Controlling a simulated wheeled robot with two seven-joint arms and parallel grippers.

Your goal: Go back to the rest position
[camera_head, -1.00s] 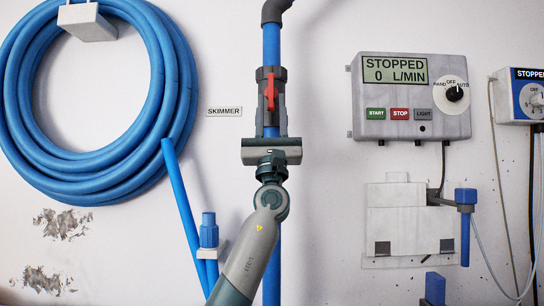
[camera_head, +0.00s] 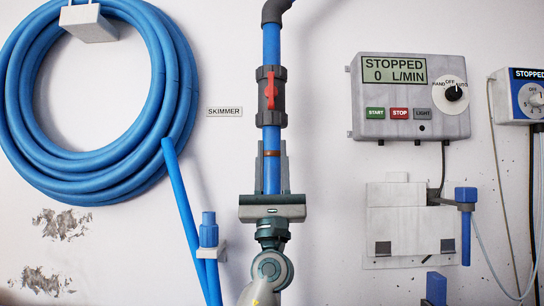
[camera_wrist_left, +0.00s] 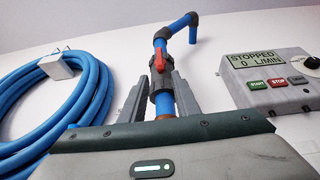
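My left gripper (camera_head: 272,150) is in front of the vertical blue pipe (camera_head: 271,45), below the valve (camera_head: 271,95) with the red handle. Its two fingers point up, one on each side of the pipe in the picture, with a gap between them. In the left wrist view, the fingers (camera_wrist_left: 157,85) are spread, and the valve (camera_wrist_left: 160,62) shows beyond the gap. The gripper looks open and empty. The red handle stands upright, in line with the pipe. My right gripper is in neither view.
A coiled blue hose (camera_head: 95,165) hangs on the left wall. A control panel (camera_head: 411,95) reading STOPPED 0 L/MIN is at right, above a pale box (camera_head: 396,220). A second controller (camera_head: 525,98) is at the right edge. A SKIMMER label (camera_head: 225,111) sits beside the valve.

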